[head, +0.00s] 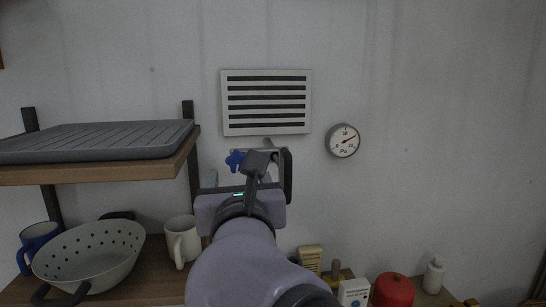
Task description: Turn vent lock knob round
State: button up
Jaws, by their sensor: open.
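A pale vent (267,132) with dark horizontal slots is fixed to the wall, above my gripper. A small blue knob (234,160) with lobes shows just below the vent's lower left part, left of my gripper; I take it for the vent lock knob. My gripper (271,160) is open, with dark fingers, and is raised in front of the wall below the vent. It appears apart from the knob in the picture, but the depth between them is hard to tell. My wrist and gripper hide the wall area right of and below the knob.
A round pressure gauge (343,141) hangs on the wall to the right. At left, a wooden shelf (150,172) bears a grey ribbed tray (100,138). Below are a colander (92,252), a white mug (181,240) and a blue mug (40,238). A red object (393,291) stands lower right.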

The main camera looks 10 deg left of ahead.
aim_at(238, 164)
jog(key=p+x, duration=0.1)
jog(key=x, duration=0.5)
jog(key=shift+w+r, duration=0.1)
jog(key=shift+w, duration=0.4)
jog(key=shift+w+a, duration=0.3)
jog(key=shift+w, duration=0.1)
jog(key=shift+s+d, duration=0.1)
jog(key=shift+d, duration=0.05)
jog(key=c, duration=1.3)
jog(key=shift+c, duration=0.2)
